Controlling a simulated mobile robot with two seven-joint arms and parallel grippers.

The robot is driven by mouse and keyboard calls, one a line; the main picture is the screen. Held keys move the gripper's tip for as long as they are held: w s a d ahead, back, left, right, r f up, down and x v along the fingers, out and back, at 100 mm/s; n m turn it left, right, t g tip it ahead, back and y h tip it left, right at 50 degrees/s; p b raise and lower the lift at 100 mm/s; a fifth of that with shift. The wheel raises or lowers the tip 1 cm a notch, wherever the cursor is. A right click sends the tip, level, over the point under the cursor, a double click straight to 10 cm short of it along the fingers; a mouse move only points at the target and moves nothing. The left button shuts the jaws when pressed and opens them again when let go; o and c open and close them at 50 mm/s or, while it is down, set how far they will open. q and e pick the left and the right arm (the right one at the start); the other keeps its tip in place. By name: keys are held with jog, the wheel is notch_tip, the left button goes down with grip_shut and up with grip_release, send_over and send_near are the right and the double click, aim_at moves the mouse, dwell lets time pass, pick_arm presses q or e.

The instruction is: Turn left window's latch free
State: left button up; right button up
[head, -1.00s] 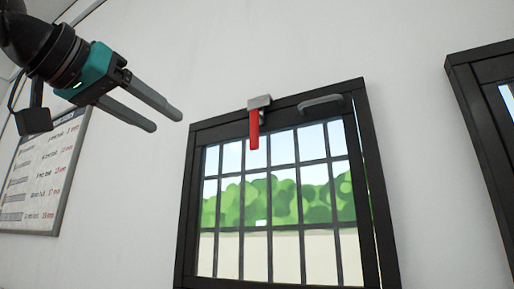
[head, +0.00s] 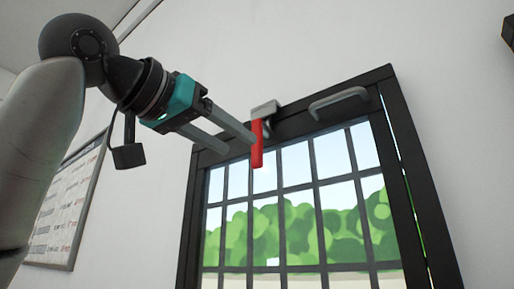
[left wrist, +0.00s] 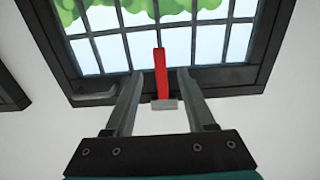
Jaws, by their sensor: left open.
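The window (head: 395,160) has a black frame and a grid of bars. Its latch has a red handle (head: 257,146) hanging down from a grey mount (head: 265,109) on the top of the frame. My left gripper (head: 240,143) is open, with its fingertips close to the left of the red handle in the head view. In the left wrist view the red handle (left wrist: 161,72) shows between the two fingers of the left gripper (left wrist: 157,74), with a gap on each side. I cannot tell whether any finger touches it. My right gripper is not in view.
A grey pull handle (head: 338,101) sits on the top frame to the right of the latch. A framed chart (head: 68,205) hangs on the white wall at left. Part of a dark frame (left wrist: 12,92) shows at the left edge of the wrist view.

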aim_at(255, 155)
pick_arm(q)
jog(key=p+x, duration=0.1)
jog(key=x, duration=0.5)
jog(key=shift+r+p, duration=0.1)
jog(key=shift+p, duration=0.25)
jog(key=shift+w+d, duration=0.45)
jog(key=shift+w, duration=0.1)
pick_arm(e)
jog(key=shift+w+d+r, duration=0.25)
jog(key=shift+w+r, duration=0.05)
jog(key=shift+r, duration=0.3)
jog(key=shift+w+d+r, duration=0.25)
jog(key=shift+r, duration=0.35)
pick_arm(q)
grip_shut()
